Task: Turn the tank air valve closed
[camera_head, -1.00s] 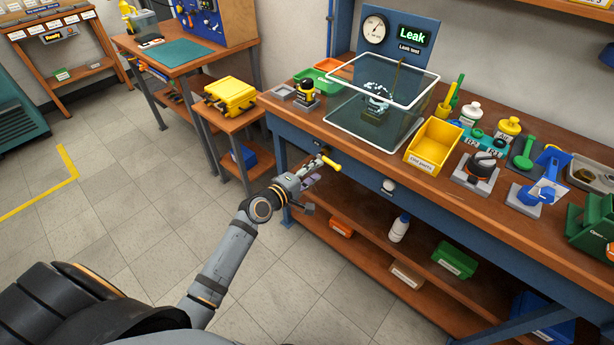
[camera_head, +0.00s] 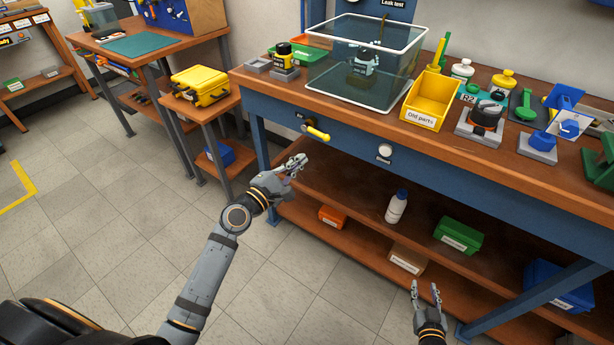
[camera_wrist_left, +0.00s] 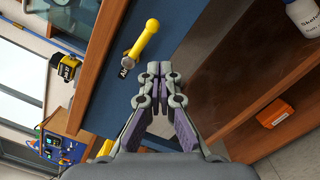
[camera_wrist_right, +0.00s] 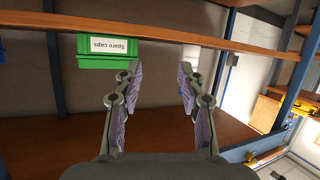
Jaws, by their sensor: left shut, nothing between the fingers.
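The tank air valve has a yellow lever handle (camera_head: 318,134) on the blue front rail of the bench, below the glass tank (camera_head: 366,71). In the left wrist view the yellow handle (camera_wrist_left: 145,38) stands out from its black labelled base, up and left of my fingertips. My left gripper (camera_head: 298,164) is shut and empty, below and slightly left of the handle, apart from it. It also shows shut in the left wrist view (camera_wrist_left: 158,72). My right gripper (camera_head: 427,290) is open and empty, low in front of the bench's lower shelf.
A white knob (camera_head: 385,151) sits on the rail right of the valve. A yellow case (camera_head: 200,88) stands on a side table at left.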

